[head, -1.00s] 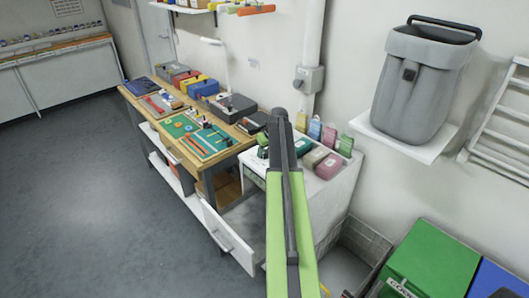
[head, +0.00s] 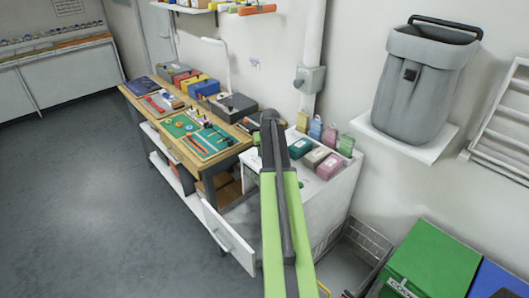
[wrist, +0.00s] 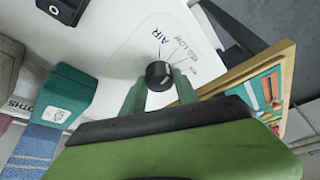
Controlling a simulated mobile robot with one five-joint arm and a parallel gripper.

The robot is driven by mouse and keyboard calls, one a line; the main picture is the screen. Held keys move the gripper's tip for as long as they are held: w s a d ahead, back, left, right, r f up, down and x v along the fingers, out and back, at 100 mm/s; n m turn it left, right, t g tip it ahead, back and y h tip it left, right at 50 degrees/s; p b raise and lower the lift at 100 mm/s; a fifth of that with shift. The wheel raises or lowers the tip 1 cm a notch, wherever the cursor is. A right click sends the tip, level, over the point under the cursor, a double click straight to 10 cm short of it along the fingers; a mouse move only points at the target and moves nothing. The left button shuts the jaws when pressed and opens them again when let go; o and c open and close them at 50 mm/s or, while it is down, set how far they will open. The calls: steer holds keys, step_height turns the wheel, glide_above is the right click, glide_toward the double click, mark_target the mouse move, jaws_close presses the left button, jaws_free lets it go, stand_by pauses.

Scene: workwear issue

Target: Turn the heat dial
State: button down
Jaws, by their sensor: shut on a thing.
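A small dark round dial (wrist: 158,75) sits on a white panel in the wrist view. Printed beside it are "AIR", a word that looks like "LOW", and thin marks. My gripper (wrist: 160,82) has one green finger on each side of the dial and is shut on it. The panel appears to be the top of the white cabinet (head: 338,192) in the head view, where my arm hides the dial and most of my gripper. I cannot tell exactly which mark the dial points at.
Teal, grey and pink boxes (head: 330,166) and small bags stand on the cabinet's right side. Its white door (head: 228,238) hangs open at the front left. A wooden workbench (head: 228,152) with tools adjoins on the left. A green bin (head: 432,262) is at lower right.

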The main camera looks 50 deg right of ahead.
steer(key=c, duration=0.9)
jaws_free()
steer(key=p+v, duration=1.6)
steer(key=v, duration=0.1)
steer(key=shift+r, duration=0.25)
